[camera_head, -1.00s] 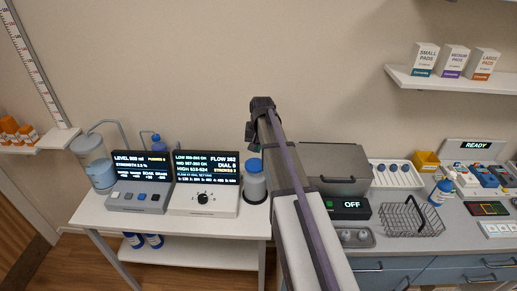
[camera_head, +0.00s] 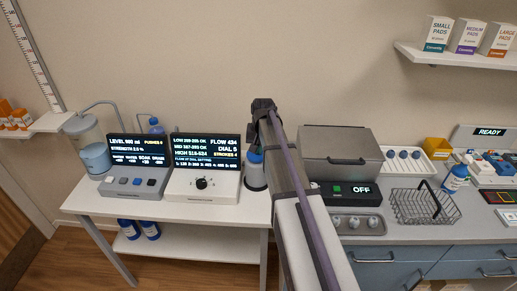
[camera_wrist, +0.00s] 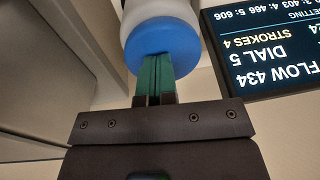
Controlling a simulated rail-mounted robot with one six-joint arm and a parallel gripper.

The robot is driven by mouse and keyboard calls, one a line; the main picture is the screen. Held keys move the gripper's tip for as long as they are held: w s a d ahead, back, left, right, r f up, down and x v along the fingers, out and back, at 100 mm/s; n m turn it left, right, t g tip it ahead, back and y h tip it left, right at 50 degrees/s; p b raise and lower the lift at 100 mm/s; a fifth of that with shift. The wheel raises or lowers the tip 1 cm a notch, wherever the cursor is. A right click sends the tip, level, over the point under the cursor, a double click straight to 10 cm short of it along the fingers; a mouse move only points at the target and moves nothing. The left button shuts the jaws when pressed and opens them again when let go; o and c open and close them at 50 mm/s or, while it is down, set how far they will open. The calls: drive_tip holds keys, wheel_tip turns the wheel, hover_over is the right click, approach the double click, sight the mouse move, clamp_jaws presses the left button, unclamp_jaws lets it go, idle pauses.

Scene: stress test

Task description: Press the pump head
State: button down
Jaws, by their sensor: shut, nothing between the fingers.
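The pump (camera_head: 255,176) is a pale grey-white bottle with a blue head (camera_head: 254,157), standing at the right end of the white table, right of the dial box. In the wrist view the round blue head (camera_wrist: 186,40) is large at the top, on a whitish body. My gripper (camera_wrist: 154,58) is shut and empty. Its green fingertips overlap the lower edge of the blue head; I cannot tell whether they touch it. In the head view my arm hides the fingers. The dial box display (camera_head: 200,150) reads FLOW 434, DIAL 5, STROKES 4.
A box with a level display (camera_head: 137,148) and a clear tank (camera_head: 92,148) stand to the left. On the right counter are a grey lidded case (camera_head: 340,150), a box reading OFF (camera_head: 347,194) and a wire basket (camera_head: 424,206). My arm crosses the middle.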

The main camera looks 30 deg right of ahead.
sight(262, 154)
drive_tip(key=shift+s, duration=0.15)
drive_tip(key=shift+f, duration=0.15)
wheel_tip(262, 154, up, 14)
drive_tip(key=p, duration=1.4)
drive_tip(key=shift+s+d+p, duration=0.3)
drive_tip(key=shift+s+d, duration=0.1)
